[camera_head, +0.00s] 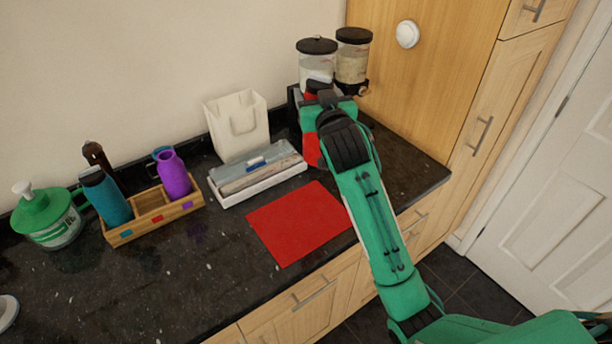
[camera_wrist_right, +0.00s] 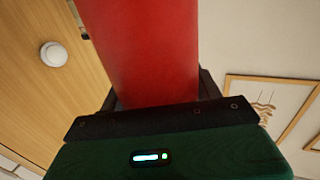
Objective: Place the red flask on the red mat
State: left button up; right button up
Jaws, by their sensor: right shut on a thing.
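The red flask (camera_head: 313,150) is at the back right of the counter, partly hidden behind my right gripper and forearm. It fills the top middle of the right wrist view (camera_wrist_right: 140,50), between the fingers. My right gripper (camera_head: 328,98) is shut on the flask; its dark fingers also show in the right wrist view (camera_wrist_right: 158,92). I cannot tell whether the flask touches the counter. The red mat (camera_head: 298,222) lies flat and bare near the counter's front edge, in front of and left of the flask. My left gripper is not in view.
Two clear jars with black lids (camera_head: 353,62) stand behind the gripper. A wooden caddy (camera_head: 125,232) holds bottles beside a green pump bottle (camera_head: 45,218). The front-left counter is mostly clear.

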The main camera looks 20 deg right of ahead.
aim_at(315, 156)
notch_tip(315, 156, down, 12)
jog(key=shift+f+p, duration=0.1)
jog(key=shift+p, duration=0.8)
notch_tip(315, 156, down, 5)
jog(key=shift+r+p, duration=0.2)
jog(key=shift+p, duration=0.1)
jog(key=shift+f, duration=0.2)
jog(key=shift+f, duration=0.2)
jog(key=o, duration=1.2)
jog(key=shift+s, duration=0.1)
jog(key=shift+o, duration=0.2)
